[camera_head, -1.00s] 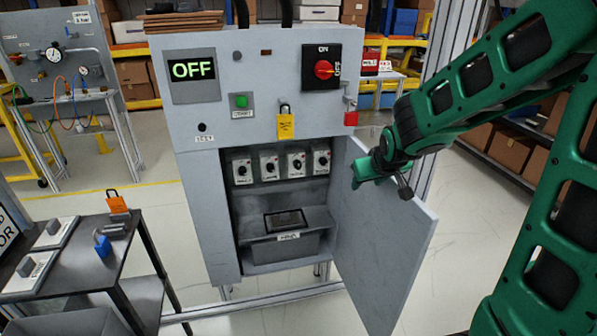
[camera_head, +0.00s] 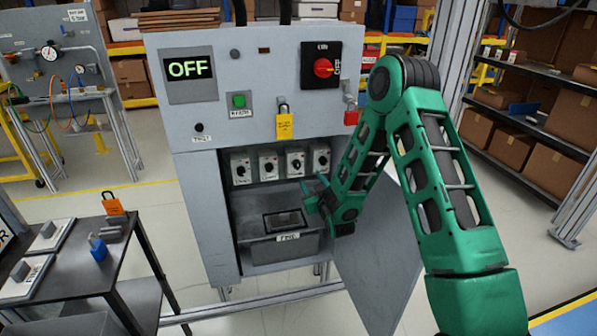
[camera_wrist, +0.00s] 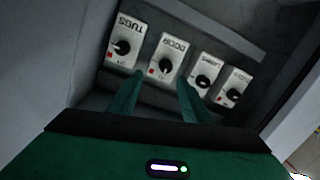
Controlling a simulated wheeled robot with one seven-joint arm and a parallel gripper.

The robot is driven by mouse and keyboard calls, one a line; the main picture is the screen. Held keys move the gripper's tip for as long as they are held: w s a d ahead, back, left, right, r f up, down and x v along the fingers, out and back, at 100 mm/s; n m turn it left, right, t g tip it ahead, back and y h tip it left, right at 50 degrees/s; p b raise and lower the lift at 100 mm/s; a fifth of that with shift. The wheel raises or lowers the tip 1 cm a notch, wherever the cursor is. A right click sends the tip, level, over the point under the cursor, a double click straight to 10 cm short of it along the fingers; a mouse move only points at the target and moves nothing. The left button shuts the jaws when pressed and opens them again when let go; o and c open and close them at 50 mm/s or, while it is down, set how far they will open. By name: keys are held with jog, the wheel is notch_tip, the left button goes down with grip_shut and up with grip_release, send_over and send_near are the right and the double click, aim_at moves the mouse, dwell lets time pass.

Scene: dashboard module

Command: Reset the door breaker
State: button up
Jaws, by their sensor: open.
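The breakers are a row of white boxes with black knobs in the open cabinet, in the head view (camera_head: 268,166). In the wrist view, the breaker whose label seems to read DOOR (camera_wrist: 166,62) is second from left, with a black knob and a small red mark. Its label looks inverted. I cannot tell which box it is in the head view. My gripper (camera_head: 314,194) is inside the cabinet opening, below the right end of the row. In the wrist view, my gripper (camera_wrist: 158,84) is open and empty, its fingers pointing toward the DOOR breaker, apparently short of it.
The cabinet door (camera_head: 377,265) hangs open to the right, close to my arm. A panel bin (camera_head: 283,245) sits below the breakers.

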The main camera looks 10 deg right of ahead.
aim_at(298, 167)
jog(key=shift+t, duration=0.6)
jog(key=w, duration=0.3)
jog(key=w+a+f, duration=0.1)
jog(key=w, duration=0.3)
jog(key=w+a, duration=0.1)
jog(key=w, duration=0.2)
jog(key=shift+w+f, duration=0.25)
jog(key=shift+w, duration=0.15)
jog(key=c, duration=1)
